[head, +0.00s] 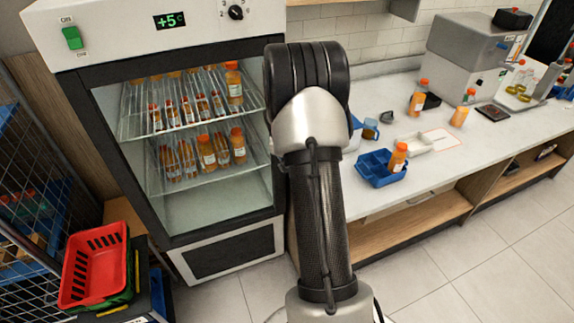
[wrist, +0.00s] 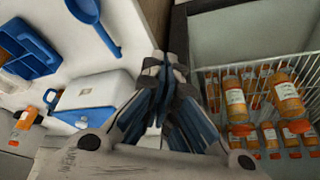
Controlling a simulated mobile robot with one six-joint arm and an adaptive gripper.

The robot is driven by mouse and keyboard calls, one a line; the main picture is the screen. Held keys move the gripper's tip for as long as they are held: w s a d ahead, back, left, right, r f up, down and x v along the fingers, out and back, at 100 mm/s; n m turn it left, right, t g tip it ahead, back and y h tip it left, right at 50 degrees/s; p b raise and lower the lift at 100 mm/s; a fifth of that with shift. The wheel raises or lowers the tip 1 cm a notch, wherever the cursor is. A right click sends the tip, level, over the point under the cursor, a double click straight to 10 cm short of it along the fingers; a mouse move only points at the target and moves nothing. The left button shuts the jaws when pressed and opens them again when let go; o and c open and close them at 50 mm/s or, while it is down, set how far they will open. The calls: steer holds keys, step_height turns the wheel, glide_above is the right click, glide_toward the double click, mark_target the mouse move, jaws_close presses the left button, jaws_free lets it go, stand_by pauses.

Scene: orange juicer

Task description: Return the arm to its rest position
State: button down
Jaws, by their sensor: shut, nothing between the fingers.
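My gripper (wrist: 165,75) shows in the wrist view with its fingertips together, and nothing is held between them. In the wrist view it lies between the white counter on the left and the fridge shelf of bottles on the right. In the head view my arm rises through the middle of the picture, in front of the fridge's right edge and part of the counter. The gripper itself is hidden behind the arm in that view.
The fridge (head: 183,248) holds orange bottles (head: 206,152) on wire racks. The counter (head: 385,200) carries a blue caddy (head: 372,168), bottles and a grey machine (head: 462,60). In the wrist view, a blue-and-white box (wrist: 95,95) is close left of my gripper.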

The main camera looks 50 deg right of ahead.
steer(key=v, duration=0.3)
steer(key=p+v, duration=0.1)
steer(key=shift+s+d+r, duration=0.25)
steer(key=shift+r, duration=0.15)
steer(key=s+a+r+n+t+y, duration=0.1)
steer(key=s+a+r+n, duration=0.1)
steer(key=a+r, duration=0.7)
steer(key=s+a+r+n, duration=0.1)
steer(key=a+r+n, duration=0.2)
steer(key=a+r, duration=0.55)
steer(key=s+a+n+t+y+b, duration=0.1)
steer(key=s+a+n, duration=0.5)
steer(key=s+a, duration=1.2)
steer(key=a+y, duration=0.1)
steer(key=a, duration=0.1)
steer(key=shift+a+r+y+b, duration=0.25)
steer(key=shift+y+b, duration=0.1)
steer(key=shift+y, duration=0.05)
